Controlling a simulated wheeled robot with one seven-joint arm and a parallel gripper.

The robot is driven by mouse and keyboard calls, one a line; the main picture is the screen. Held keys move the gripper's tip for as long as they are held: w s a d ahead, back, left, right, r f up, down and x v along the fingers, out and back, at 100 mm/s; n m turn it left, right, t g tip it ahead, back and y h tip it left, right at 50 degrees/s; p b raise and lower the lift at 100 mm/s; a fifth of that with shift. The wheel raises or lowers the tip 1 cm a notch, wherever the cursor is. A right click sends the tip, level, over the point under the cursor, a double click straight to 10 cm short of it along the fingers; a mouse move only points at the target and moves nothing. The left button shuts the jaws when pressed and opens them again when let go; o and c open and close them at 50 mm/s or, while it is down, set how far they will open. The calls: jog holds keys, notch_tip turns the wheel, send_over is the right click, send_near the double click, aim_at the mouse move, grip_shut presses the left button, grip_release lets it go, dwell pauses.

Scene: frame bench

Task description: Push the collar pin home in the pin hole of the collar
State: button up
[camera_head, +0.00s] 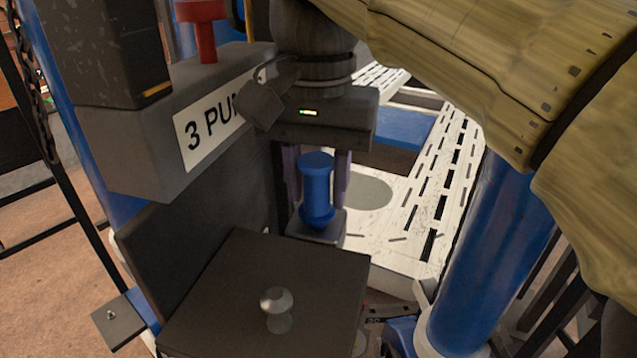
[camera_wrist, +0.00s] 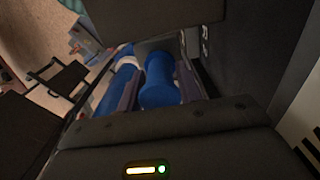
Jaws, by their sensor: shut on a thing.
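A blue, spool-shaped piece (camera_head: 317,188), which I take to be the collar pin, stands about upright between the purple-grey fingers of my gripper (camera_head: 318,203). The gripper points down and is shut on it. A small grey block (camera_head: 328,229) is right below the blue piece, and I take it to be the collar. The pin hole is hidden, and I cannot tell how deep the pin sits. In the wrist view the blue piece (camera_wrist: 159,80) lies between the two fingers (camera_wrist: 158,92).
A grey housing marked "3 PU" (camera_head: 150,150) with a red knob (camera_head: 205,30) stands close left of my gripper. A dark box (camera_head: 220,300) with a silver knob (camera_head: 277,303) is in front. A white slotted plate (camera_head: 440,190) and a thick blue post (camera_head: 485,250) are to the right.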

notch_tip(320, 180, up, 17)
jog(key=p, duration=1.2)
